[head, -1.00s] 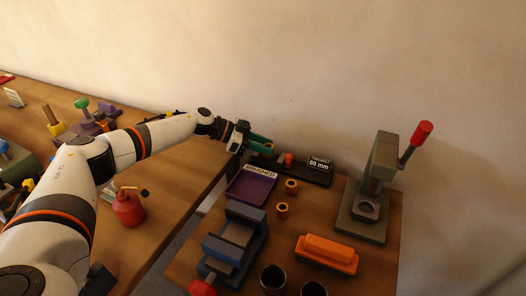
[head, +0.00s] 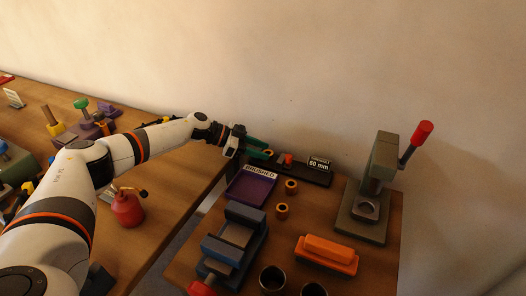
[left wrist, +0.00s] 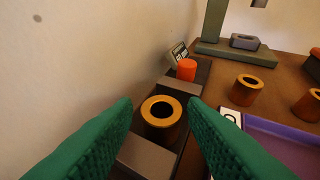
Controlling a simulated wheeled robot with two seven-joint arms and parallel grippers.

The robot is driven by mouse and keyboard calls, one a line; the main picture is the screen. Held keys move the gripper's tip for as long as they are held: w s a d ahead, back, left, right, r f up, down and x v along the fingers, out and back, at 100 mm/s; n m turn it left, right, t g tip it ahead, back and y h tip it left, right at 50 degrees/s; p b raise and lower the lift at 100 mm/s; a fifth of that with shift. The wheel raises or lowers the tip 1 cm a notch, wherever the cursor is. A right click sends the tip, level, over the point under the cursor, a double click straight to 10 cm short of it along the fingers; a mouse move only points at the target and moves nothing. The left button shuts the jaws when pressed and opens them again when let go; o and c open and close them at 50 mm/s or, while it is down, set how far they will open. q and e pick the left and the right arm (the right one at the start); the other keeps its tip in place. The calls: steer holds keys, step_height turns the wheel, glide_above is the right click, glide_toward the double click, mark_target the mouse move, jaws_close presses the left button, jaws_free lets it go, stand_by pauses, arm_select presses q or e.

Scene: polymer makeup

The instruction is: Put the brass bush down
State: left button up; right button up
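A brass bush (left wrist: 161,113) stands upright on a dark fixture (left wrist: 197,84), beside a pale grey block, in the left wrist view. In the head view the bush (head: 269,153) shows small at the fingertips, on the fixture (head: 312,176) by the wall. My left gripper (left wrist: 160,104) has green fingers, spread on both sides of the bush with a gap to each side. It also shows in the head view (head: 258,148). The bush's foot is partly hidden in the fixture. My right gripper is not in view.
A red-orange knob (left wrist: 187,70) and a "60 mm" display (head: 319,163) are further along the fixture. A purple tray (head: 250,188) labelled "BRUSHED" lies in front. Two more bushes (head: 291,187) (head: 282,210) stand beside it. A blue-grey vise (head: 237,235), orange block (head: 327,250) and press (head: 377,180) are nearby.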

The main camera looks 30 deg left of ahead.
arm_select(q)
steer(key=v, duration=1.1)
steer(key=shift+d, duration=0.1)
